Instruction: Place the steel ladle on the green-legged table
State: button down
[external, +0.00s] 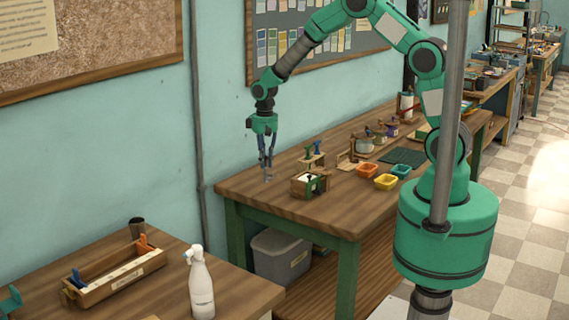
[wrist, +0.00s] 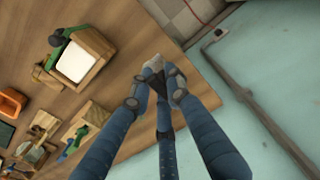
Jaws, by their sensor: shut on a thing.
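The green-legged table (external: 300,207) has a brown wooden top and stands against the wall; its top also shows in the wrist view (wrist: 105,30). My gripper (external: 266,163) points down over the table's near left end, close to the wall-side edge. In the wrist view my gripper (wrist: 156,92) is shut on a small grey metal thing, seemingly the steel ladle (wrist: 153,66), near the table's corner. The fingers hide most of it. Its lower end is close to the tabletop; I cannot tell whether it touches.
A wooden box (external: 310,186) with a white block stands right of my gripper. Orange (external: 367,170), yellow (external: 386,182) and teal (external: 401,171) trays lie farther right. Bare wood surrounds my gripper. A nearer table carries a white spray bottle (external: 201,288) and wooden caddy (external: 115,272).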

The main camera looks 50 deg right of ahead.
jog(key=d, duration=0.6)
jog(key=shift+w+d, duration=0.35)
jog(key=shift+w, duration=0.05)
jog(key=shift+r, duration=0.2)
dwell(0.3)
